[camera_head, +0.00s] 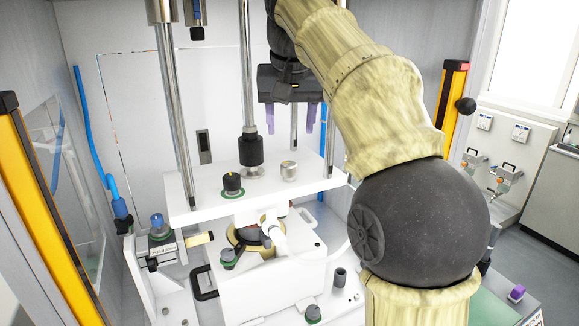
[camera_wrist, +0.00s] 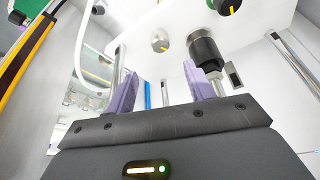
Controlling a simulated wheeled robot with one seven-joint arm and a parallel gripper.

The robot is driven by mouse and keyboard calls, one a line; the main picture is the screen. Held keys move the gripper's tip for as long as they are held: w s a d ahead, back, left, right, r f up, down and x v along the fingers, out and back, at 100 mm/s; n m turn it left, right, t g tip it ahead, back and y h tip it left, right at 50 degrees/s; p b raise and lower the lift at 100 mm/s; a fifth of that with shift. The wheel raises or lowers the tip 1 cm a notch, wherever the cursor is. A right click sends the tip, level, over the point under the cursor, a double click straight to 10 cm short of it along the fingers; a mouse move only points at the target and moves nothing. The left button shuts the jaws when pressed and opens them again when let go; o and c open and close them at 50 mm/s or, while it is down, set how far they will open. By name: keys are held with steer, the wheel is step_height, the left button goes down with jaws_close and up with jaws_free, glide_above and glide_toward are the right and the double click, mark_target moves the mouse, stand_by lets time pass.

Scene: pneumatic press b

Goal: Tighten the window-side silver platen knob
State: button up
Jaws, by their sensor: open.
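The silver knob (camera_head: 289,171) stands upright on the white platen (camera_head: 215,203), right of the black rod collar (camera_head: 250,150). In the wrist view the silver knob (camera_wrist: 160,41) shows beyond the fingertips, roughly midway between them across the picture. My gripper (camera_head: 291,118) is open and empty, with its two purple fingers pointing down. In the head view it hangs above the silver knob, clearly apart from it. The wrist view also shows both fingers of my gripper (camera_wrist: 156,75) spread with nothing between them. No finger touches the knob.
A black knob with a yellow mark (camera_head: 232,183) sits on the platen's left part. Chrome columns (camera_head: 172,100) and the central rod (camera_head: 246,70) rise close to my gripper. Yellow-black posts (camera_head: 40,200) flank the press. A blue-topped fitting (camera_head: 157,222) stands at left.

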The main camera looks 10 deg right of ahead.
mark_target(289, 163)
steer(key=b+x, duration=0.3)
steer(key=x, duration=0.9)
steer(key=shift+s, duration=0.1)
steer(key=c, duration=1)
